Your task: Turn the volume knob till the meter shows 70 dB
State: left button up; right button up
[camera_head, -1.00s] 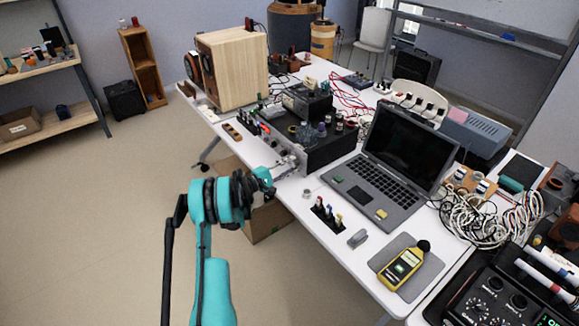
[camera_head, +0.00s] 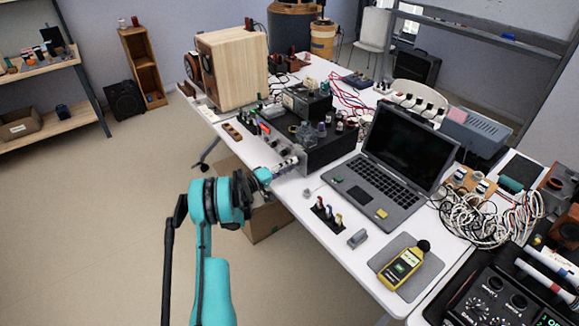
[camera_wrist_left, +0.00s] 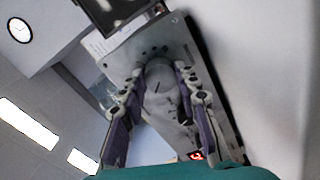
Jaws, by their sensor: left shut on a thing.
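The amplifier (camera_head: 330,148) is a dark box near the table's front edge, its silver front panel facing my left arm. Its round silver volume knob (camera_wrist_left: 160,92) shows in the left wrist view, with a dark mark on its face. My left gripper (camera_head: 286,166) is at the panel, its two fingers shut on opposite sides of the knob. In the head view the fingers hide the knob. The yellow sound meter (camera_head: 400,269) lies on a grey mat at the front right; its greenish screen is too small to read. My right gripper is not in view.
An open laptop (camera_head: 365,190) stands right of the amplifier. A wooden speaker (camera_head: 235,68) stands at the table's far left. A black holder with small plugs (camera_head: 327,214) and a grey block (camera_head: 357,238) lie near the front edge. White cables (camera_head: 490,220) are heaped at the right.

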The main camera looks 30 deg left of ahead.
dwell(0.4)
pick_arm(q)
jog(key=o, duration=1.2)
jog(key=shift+c, duration=0.2)
jog(key=v, duration=1.2)
jog(key=shift+f, duration=0.1)
